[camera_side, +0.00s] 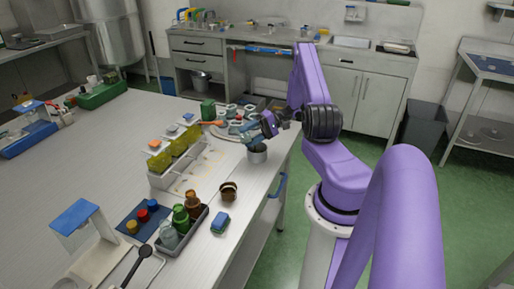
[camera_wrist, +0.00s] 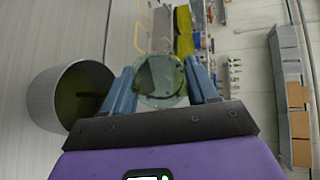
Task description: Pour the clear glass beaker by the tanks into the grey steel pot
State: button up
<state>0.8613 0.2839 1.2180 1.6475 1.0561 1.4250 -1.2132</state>
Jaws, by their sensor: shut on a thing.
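The grey steel pot (camera_side: 257,155) stands upright on the table near its right edge. In the wrist view the pot (camera_wrist: 42,98) is at the left, its mouth open, with yellow-green liquid and a dark streak inside. My gripper (camera_side: 264,128) is just above the pot. In the wrist view its blue fingers (camera_wrist: 161,78) are shut on the clear glass beaker (camera_wrist: 160,80). The wrist view is rolled sideways, so the beaker appears strongly tilted beside and above the pot's mouth. The beaker's contents are hard to make out. In the side view the beaker is mostly hidden by the fingers.
A brown cup (camera_side: 228,191), a blue sponge (camera_side: 220,222) and a bottle tray (camera_side: 183,238) are in front.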

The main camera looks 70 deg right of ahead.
jog(key=shift+s+d+t+y, duration=0.35)
jog(key=shift+s+t+y, duration=0.05)
jog(key=shift+s+t, duration=0.1)
dwell(0.6)
jog(key=shift+s+d+r+n+t+y, duration=0.15)
jog(key=shift+n+t+y, duration=0.15)
jog(key=shift+t+y, duration=0.25)
dwell(0.9)
jog(key=shift+r+y, duration=0.1)
jog(key=shift+y, duration=0.15)
